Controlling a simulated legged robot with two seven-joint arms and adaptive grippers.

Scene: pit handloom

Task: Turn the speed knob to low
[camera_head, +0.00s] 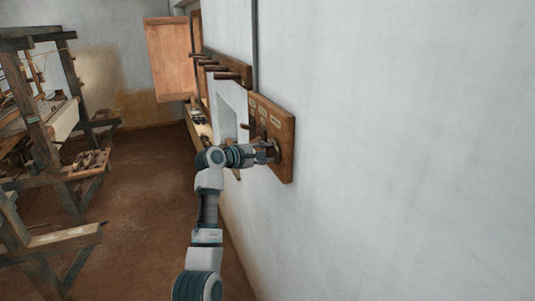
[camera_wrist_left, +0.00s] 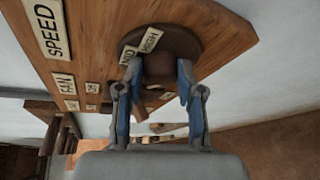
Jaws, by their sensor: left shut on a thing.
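The speed knob (camera_wrist_left: 159,66) is a dark brown round knob on a wooden switch board (camera_head: 284,135) fixed to the white wall. My left gripper (camera_wrist_left: 157,75) has its two blue-padded fingers on either side of the knob, shut on it. In the head view the left gripper (camera_head: 268,152) reaches the lower part of the board. A "SPEED" label (camera_wrist_left: 49,28) sits on the board, and a "HIGH" label (camera_wrist_left: 151,40) and a partly covered label (camera_wrist_left: 128,55) lie by the knob. The knob's pointer cannot be made out. My right gripper is not in view.
A wooden peg rail (camera_head: 228,69) juts from the wall just beyond the board. A wooden shutter (camera_head: 170,58) stands open farther back. The loom's timber frame (camera_head: 45,140) fills the left side. The earth floor between loom and wall is clear.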

